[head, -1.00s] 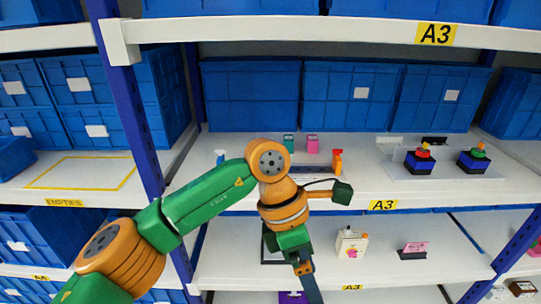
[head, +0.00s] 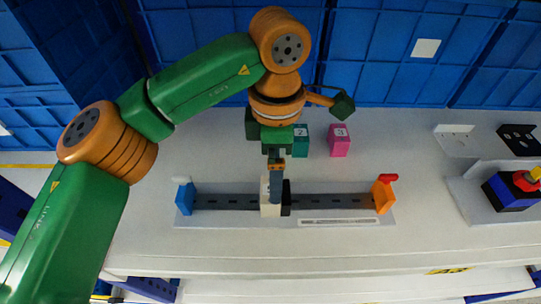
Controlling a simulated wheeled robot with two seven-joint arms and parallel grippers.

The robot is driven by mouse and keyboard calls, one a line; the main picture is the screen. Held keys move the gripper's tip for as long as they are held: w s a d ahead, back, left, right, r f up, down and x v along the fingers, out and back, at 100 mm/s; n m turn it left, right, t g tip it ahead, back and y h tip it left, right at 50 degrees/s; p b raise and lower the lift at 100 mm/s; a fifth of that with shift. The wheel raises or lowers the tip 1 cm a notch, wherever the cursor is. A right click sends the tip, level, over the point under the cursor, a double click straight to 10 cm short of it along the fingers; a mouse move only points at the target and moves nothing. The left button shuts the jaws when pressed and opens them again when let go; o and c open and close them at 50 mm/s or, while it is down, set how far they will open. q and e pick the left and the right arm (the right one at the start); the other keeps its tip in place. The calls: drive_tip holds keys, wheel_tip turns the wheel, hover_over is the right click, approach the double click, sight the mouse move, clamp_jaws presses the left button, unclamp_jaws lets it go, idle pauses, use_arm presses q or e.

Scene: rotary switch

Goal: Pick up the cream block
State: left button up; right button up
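The cream block (head: 266,204) sits at the middle of a dark grey strip (head: 335,202) on the shelf. A black piece (head: 286,198) stands just to its right. My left gripper (head: 276,190) points down at the block, and its blue-grey finger overlaps the block's right part in the head view. The second finger is hidden, so I cannot tell whether the gripper is open or shut on the block. My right gripper is not in view.
A blue end piece (head: 185,197) and an orange end piece (head: 382,196) flank the strip. A teal cube (head: 301,140) and a pink cube (head: 339,141) stand behind. A blue-black box with a red knob (head: 526,181) is at right. Blue bins line the back.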

sight(269, 196)
use_arm(q)
drive_tip(key=shift+f, duration=0.25)
drive_tip(key=s+f+p, duration=0.1)
drive_tip(key=s+a+f+p, duration=0.1)
drive_tip(key=f+p, duration=0.1)
drive_tip(key=shift+s, duration=0.1)
drive_tip(key=f, duration=0.2)
drive_tip(key=shift+w+f, duration=0.25)
drive_tip(key=shift+f, duration=0.15)
drive_tip(key=shift+w+f, duration=0.2)
drive_tip(key=shift+w, duration=0.15)
drive_tip(key=shift+s+d+r, duration=0.1)
drive_tip(key=shift+s, duration=0.05)
drive_tip(key=c, duration=1.3)
wheel_tip(269, 196, up, 7)
drive_tip(key=p, duration=0.4)
drive_tip(key=shift+r+p, duration=0.2)
drive_tip(key=shift+p, duration=0.2)
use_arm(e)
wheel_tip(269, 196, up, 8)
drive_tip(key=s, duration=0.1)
use_arm(q)
drive_tip(key=s+r+b, duration=0.3)
drive_tip(key=s+b, duration=0.1)
drive_tip(key=s, duration=1.4)
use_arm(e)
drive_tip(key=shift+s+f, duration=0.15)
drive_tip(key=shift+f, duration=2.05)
